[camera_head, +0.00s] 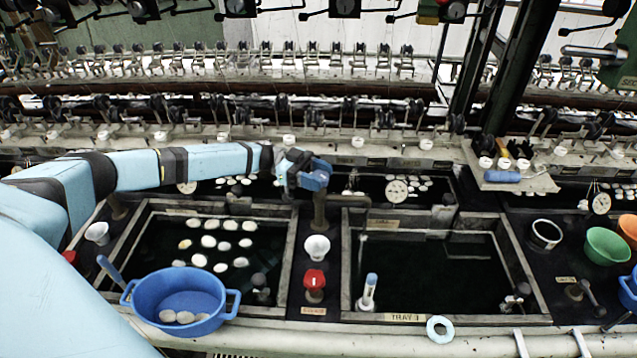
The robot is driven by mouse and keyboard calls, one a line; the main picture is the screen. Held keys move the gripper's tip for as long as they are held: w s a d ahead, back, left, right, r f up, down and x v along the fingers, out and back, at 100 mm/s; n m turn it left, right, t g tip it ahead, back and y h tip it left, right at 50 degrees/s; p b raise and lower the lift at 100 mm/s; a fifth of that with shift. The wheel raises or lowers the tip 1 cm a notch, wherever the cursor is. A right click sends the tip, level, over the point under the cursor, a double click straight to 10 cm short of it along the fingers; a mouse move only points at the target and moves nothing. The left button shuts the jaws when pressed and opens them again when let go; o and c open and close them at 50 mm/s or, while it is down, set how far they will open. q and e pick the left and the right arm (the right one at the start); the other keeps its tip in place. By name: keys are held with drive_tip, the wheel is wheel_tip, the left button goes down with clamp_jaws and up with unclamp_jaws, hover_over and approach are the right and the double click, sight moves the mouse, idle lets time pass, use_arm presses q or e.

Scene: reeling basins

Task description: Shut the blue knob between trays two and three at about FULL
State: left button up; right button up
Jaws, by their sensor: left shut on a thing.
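The blue knob (316,179) sits on top of a dark post (320,212) at the back of the divider between two basins. My left gripper (301,172) reaches in from the left and is shut on the knob; its fingers partly hide it. The basin on the left (291,262) holds dark water with several pale cocoons. The basin on the right (346,270) has dark water and a front label (405,317) reading TRAY 3. The knob's own markings are too small to read. My right gripper is out of view.
On the same divider stand a white cup (317,247) and a red knob (314,281). A blue colander (180,295) with cocoons sits at the left basin's front. Reeling machinery spans the back.

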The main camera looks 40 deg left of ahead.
sight(312, 173)
use_arm(q)
drive_tip(key=shift+m+g+b, duration=0.5)
drive_tip(key=shift+m+g, duration=0.2)
drive_tip(key=shift+g, duration=0.4)
drive_tip(key=o, duration=0.9)
drive_tip(key=a+b, duration=0.1)
drive_tip(key=a, duration=0.5)
drive_tip(key=shift+w+a+b, duration=0.15)
drive_tip(key=shift+a+b, duration=0.15)
drive_tip(key=shift+b, duration=0.05)
drive_tip(key=shift+a, duration=0.45)
